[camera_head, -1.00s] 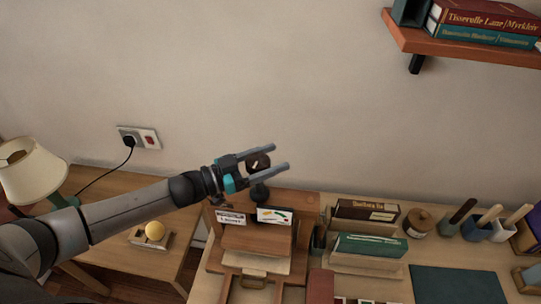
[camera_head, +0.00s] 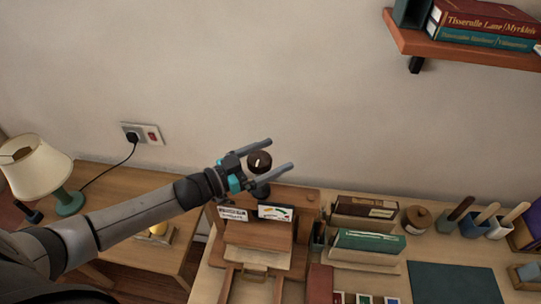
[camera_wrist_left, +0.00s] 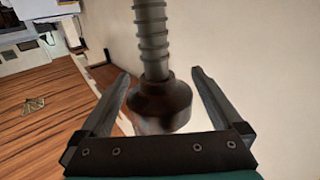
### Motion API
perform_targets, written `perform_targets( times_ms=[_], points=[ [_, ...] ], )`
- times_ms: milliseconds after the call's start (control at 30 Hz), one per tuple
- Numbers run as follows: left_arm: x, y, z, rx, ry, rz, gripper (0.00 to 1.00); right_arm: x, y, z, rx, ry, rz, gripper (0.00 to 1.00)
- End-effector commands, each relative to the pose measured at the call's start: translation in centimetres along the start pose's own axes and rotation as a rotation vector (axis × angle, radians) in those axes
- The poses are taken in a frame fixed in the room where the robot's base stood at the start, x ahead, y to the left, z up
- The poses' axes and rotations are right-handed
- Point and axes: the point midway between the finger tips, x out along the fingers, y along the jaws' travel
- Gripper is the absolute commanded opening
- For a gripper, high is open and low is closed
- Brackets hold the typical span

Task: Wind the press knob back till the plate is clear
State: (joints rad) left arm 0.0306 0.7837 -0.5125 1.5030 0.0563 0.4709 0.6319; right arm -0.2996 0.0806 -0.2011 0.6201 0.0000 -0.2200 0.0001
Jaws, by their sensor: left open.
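The dark round press knob (camera_head: 259,161) stands above the wooden press (camera_head: 258,237), with a pale mark on its top. My left gripper (camera_head: 280,154) is open around it, one finger on each side. In the left wrist view the knob (camera_wrist_left: 160,104) sits between the spread fingers, with a gap on both sides, below the grey threaded screw (camera_wrist_left: 152,40). A gauge card (camera_head: 276,212) and a small label (camera_head: 233,213) are on the press. The plate cannot be made out clearly. My right gripper is not in view.
Books stand in a holder (camera_head: 369,240) to the right of the press, by a lidded pot (camera_head: 417,219) and several handled tools. A lamp (camera_head: 36,170) is at the left. A shelf (camera_head: 450,47) with books hangs at upper right. Bare wall lies behind the knob.

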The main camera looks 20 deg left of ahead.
Motion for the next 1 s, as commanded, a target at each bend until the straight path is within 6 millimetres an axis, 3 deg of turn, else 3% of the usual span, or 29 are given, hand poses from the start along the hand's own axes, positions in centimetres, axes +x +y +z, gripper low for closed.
perform_targets(
  times_ms=[367,1000],
  points=[
    [-1.3,0.0,0.1,0.0,-0.002,0.0,1.0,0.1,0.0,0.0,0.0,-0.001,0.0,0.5],
    [-10.9,0.0,0.1,-0.001,-0.005,0.0,1.0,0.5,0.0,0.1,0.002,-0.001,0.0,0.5]
  ],
)
